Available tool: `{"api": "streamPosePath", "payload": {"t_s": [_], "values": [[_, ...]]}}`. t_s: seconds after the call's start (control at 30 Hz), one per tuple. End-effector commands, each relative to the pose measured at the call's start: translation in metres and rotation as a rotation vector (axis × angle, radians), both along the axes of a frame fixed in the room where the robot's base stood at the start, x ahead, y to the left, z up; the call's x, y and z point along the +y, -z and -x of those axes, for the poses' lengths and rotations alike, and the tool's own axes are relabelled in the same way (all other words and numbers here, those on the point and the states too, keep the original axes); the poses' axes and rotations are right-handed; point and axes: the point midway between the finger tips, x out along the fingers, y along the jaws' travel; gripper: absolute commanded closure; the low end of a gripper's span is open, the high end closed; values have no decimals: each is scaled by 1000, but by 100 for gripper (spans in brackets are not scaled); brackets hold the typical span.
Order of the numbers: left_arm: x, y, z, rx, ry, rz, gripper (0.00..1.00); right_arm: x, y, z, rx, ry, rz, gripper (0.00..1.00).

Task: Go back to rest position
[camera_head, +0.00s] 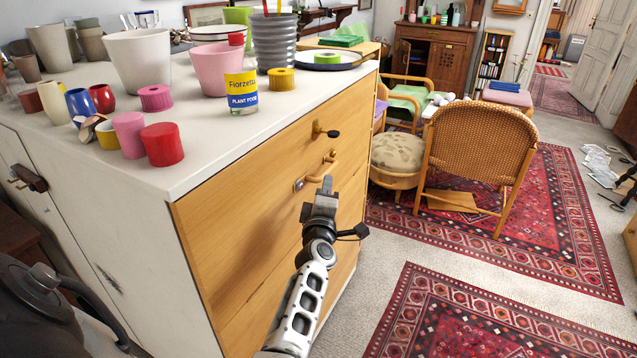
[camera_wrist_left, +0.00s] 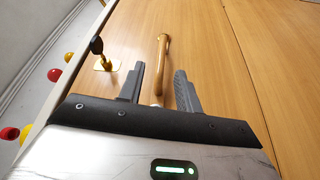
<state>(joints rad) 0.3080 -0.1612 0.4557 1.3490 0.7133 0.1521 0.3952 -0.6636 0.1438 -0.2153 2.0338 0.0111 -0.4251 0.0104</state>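My left gripper (camera_head: 325,190) is in front of the wooden drawer front (camera_head: 240,195) of the white-topped cabinet, just below a brass drawer handle (camera_head: 318,172). In the left wrist view the gripper (camera_wrist_left: 158,85) has its two fingers spread apart. The handle (camera_wrist_left: 163,50) runs lengthwise in the gap between them as seen there; whether the fingers touch it I cannot tell. A keyhole plate with a dark-headed key (camera_wrist_left: 97,46) is beside the handle. My right gripper is not in view.
The cabinet top (camera_head: 215,160) is crowded with pots, cups and a Fiorzetta plant food tin (camera_head: 241,92). A wicker chair (camera_head: 480,145) stands on a red rug behind. A dark kettle-like object (camera_head: 40,310) is at the lower left. Carpet lies clear between the rugs.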

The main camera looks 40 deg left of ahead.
Motion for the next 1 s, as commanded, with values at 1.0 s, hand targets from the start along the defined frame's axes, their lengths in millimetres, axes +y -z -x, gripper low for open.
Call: {"api": "streamPosePath", "payload": {"t_s": [1.0], "values": [[-90, 46, 67, 440, 429, -656, 66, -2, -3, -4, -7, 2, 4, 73]]}}
